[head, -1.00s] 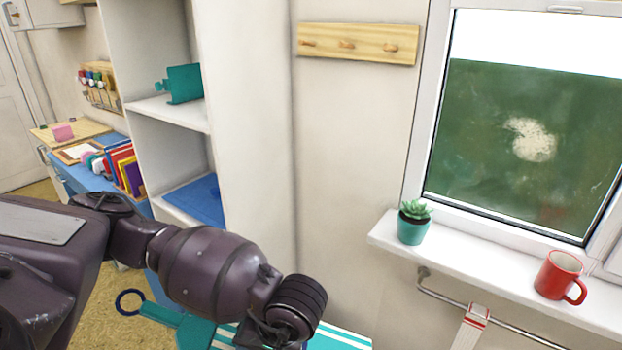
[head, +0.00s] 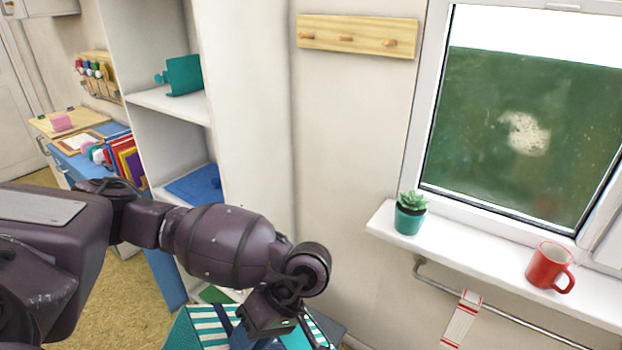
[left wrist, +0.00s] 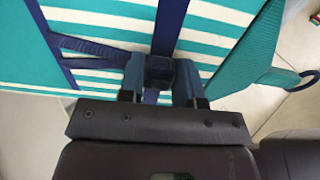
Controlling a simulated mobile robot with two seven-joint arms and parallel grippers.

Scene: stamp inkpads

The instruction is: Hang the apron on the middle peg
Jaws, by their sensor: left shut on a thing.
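The apron (head: 205,325) is teal and white striped with dark blue straps. It shows at the bottom of the head view, partly hidden by my left arm and cut off by the frame edge. In the left wrist view the striped apron (left wrist: 215,35) fills the upper part. My left gripper (left wrist: 160,78) is shut on a dark blue strap piece of it. A teal corner there ends in a dark blue ring at the right. The wooden rack (head: 322,30) on the wall has three pegs; the middle peg (head: 346,38) is bare. The apron is well below the rack.
A white shelf unit (head: 245,120) stands left of the rack. A windowsill (head: 470,255) at right holds a potted plant (head: 410,213) and a red mug (head: 549,266). A towel (head: 462,318) hangs on the rail below. The wall under the rack is clear.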

